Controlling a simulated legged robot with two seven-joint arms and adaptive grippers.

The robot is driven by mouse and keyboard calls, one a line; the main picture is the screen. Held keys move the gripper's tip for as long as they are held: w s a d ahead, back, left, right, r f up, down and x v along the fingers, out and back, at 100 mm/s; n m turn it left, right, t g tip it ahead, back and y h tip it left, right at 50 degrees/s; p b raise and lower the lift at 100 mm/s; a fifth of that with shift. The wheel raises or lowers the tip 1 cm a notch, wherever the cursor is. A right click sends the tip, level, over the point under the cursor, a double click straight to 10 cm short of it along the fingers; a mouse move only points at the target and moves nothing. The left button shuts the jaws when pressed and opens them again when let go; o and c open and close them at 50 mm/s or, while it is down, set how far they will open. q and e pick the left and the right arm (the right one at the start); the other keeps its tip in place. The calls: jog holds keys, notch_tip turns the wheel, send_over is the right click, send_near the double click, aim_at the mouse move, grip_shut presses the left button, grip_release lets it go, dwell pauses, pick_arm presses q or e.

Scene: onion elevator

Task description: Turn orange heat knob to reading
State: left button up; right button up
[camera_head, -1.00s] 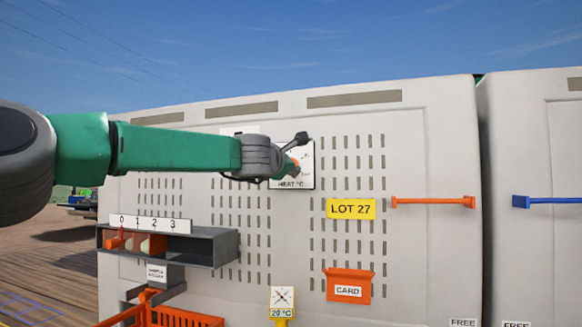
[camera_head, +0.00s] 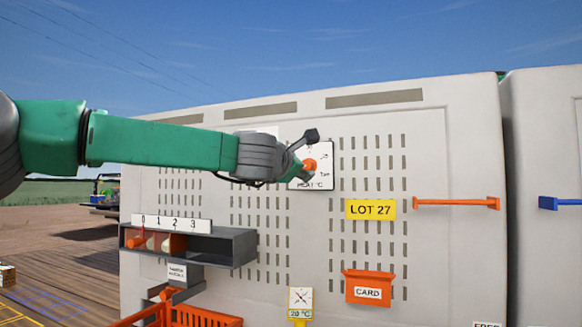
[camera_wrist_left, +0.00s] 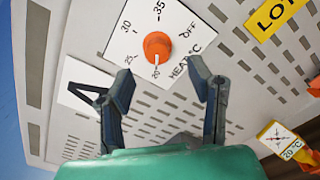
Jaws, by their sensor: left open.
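The orange heat knob (camera_head: 310,165) sits on a white dial plate (camera_head: 325,180) on the pale wall. It is partly behind my left gripper (camera_head: 304,152) in the head view. In the left wrist view the knob (camera_wrist_left: 157,46) faces me, and the plate around it reads OFF, 20, 25, 30, 35 and HEAT °C. A small pale mark on the knob appears to point toward 20. My left gripper (camera_wrist_left: 163,82) is open and empty, its fingertips on either side just short of the knob; contact is not visible. A sign (camera_head: 300,301) reads 20 °C below a small gauge face.
A yellow LOT 27 plate (camera_head: 370,209), an orange CARD holder (camera_head: 368,288) and an orange bar (camera_head: 455,203) are on the wall at right. A grey numbered rack (camera_head: 240,248) and an orange crate (camera_head: 205,318) stand lower left.

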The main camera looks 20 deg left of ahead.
pick_arm(q)
jog(key=s, duration=0.5)
jog(key=shift+s+a+f, duration=0.15)
jog(key=shift+s+a, duration=0.05)
jog(key=shift+a, duration=0.1)
